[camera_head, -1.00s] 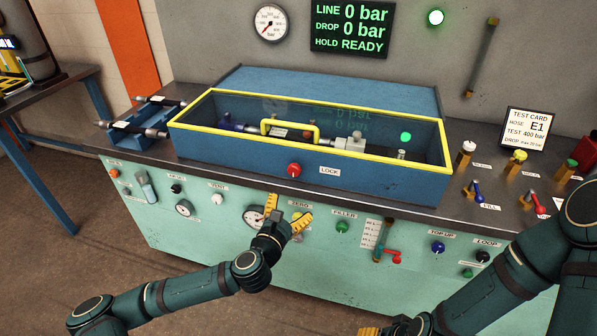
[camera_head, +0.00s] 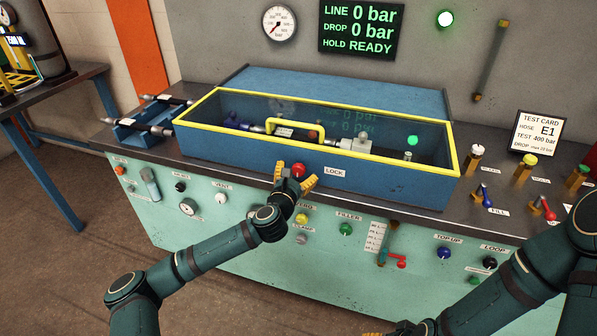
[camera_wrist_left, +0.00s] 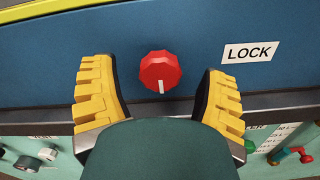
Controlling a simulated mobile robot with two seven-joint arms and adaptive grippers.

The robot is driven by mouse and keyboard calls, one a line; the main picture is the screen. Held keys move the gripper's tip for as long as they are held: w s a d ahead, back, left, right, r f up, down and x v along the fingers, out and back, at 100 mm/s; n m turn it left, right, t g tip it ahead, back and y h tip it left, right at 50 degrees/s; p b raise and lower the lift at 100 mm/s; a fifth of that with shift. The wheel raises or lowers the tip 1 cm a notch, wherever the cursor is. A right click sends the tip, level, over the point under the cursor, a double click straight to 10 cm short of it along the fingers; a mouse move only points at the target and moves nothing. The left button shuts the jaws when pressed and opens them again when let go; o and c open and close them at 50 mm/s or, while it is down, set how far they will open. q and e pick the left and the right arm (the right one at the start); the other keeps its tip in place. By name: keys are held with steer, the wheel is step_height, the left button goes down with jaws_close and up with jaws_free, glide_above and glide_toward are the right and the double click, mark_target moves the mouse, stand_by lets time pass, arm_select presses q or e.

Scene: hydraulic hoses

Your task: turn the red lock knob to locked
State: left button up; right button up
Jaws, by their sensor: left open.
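The red lock knob (camera_head: 298,170) sits on the front face of the blue box (camera_head: 400,185), left of the LOCK label (camera_head: 334,172). In the left wrist view the knob (camera_wrist_left: 160,71) shows a white mark pointing down. My left gripper (camera_head: 296,180) is open, with its yellow fingers to either side of the knob and apart from it; the wrist view shows the fingers (camera_wrist_left: 158,95) with clear gaps. My right gripper (camera_head: 400,328) shows only in part at the bottom edge, and its fingers are mostly cut off.
The box has a clear lid with a yellow frame and a yellow handle (camera_head: 296,126). Below it, the green panel carries several knobs and gauges. A blue lever (camera_head: 487,196) and a red lever (camera_head: 547,207) stand on the counter at right. A hose rack (camera_head: 150,122) stands at left.

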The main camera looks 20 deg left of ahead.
arm_select(q)
steer(key=shift+w, duration=0.8)
steer(key=c, duration=1.2)
